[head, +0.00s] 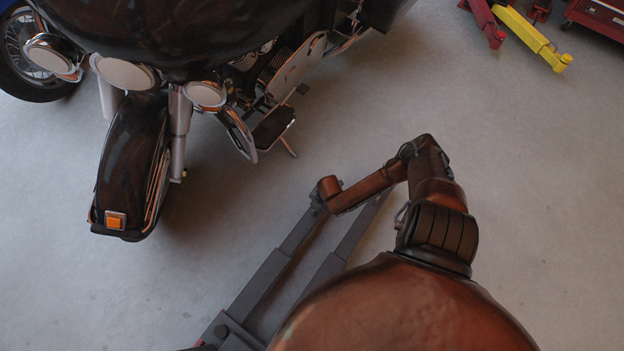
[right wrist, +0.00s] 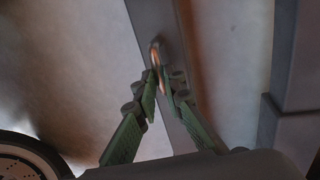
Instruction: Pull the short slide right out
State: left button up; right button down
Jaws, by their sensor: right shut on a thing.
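A dark grey slide (head: 299,234) runs out of a thicker grey sleeve (head: 257,288) on the floor lift. In the right wrist view the grey bar (right wrist: 185,120) runs from the top middle down behind my fingers. My right gripper (right wrist: 158,82) is shut on a small upright grip (right wrist: 155,56) on that bar, its green-padded fingers closed around it. In the head view my right forearm reaches left to the slide's far end, and the wrist hides the fingers. I cannot tell how far the slide is out. My left gripper is in neither view.
A second grey arm (head: 362,228) of the lift runs parallel on the right. A dark motorcycle (head: 127,165) stands at the left, its front wheel near the slides. Yellow (head: 535,38) and red (head: 484,18) lift arms lie far back right. The floor between is clear.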

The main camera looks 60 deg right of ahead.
jog(key=shift+s+d, duration=0.15)
jog(key=shift+d, duration=0.65)
jog(key=c, duration=2.3)
grip_release()
jog(key=shift+s, duration=0.1)
jog(key=shift+o, duration=1.4)
jog(key=shift+a, duration=0.2)
jog(key=shift+r, duration=0.1)
notch_tip(320, 180, up, 12)
jog(key=s, duration=0.2)
jog(key=shift+a+f, duration=0.2)
jog(key=shift+f, duration=0.05)
